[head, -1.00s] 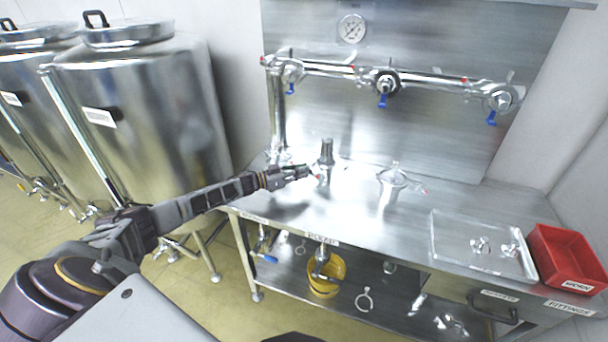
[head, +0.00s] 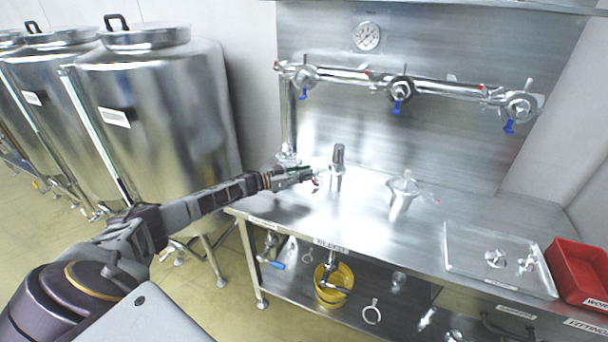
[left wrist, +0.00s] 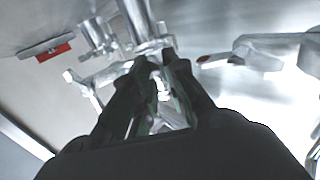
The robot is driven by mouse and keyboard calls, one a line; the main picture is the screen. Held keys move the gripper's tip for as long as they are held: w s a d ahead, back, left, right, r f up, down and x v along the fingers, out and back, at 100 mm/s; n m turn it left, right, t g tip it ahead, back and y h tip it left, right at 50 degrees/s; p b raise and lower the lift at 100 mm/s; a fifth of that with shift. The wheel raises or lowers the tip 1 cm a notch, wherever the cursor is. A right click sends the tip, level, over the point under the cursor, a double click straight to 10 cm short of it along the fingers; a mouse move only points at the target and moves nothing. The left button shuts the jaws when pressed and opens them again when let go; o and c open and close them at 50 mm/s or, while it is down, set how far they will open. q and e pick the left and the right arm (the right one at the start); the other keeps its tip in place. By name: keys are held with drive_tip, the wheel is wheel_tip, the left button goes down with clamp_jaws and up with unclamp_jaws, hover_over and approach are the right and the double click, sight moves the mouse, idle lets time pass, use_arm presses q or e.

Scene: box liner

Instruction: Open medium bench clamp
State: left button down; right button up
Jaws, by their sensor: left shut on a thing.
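A metal post-like fitting (head: 338,158) stands upright on the steel bench, with a bench clamp around its lower part. The clamp (left wrist: 115,72) shows at the fingertips in the left wrist view as a shiny metal band with short arms. My left gripper (head: 312,178) reaches in from the left, low beside the fitting. It is shut on a small metal part of the clamp, which its dark fingers (left wrist: 157,75) partly hide. I cannot tell clearly whether the clamp is open or closed. A second clamped fitting (head: 402,190) with a red-tipped handle stands to the right. My right gripper is not in view.
A valve manifold (head: 400,88) runs along the back panel. Steel tanks (head: 160,120) stand on the left. A yellow bucket (head: 333,285) sits on the lower shelf.

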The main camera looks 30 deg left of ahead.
use_arm(q)
drive_tip(key=c, duration=1.7)
unclamp_jaws()
drive_tip(key=shift+w+r, duration=0.25)
drive_tip(key=shift+r, duration=0.15)
drive_tip(key=shift+c, duration=0.2)
drive_tip(key=shift+o, duration=0.6)
drive_tip(key=shift+d+f, duration=0.1)
drive_tip(key=shift+w, duration=0.1)
drive_tip(key=shift+f, duration=0.2)
drive_tip(key=v, duration=1.2)
drive_tip(key=shift+c, duration=0.2)
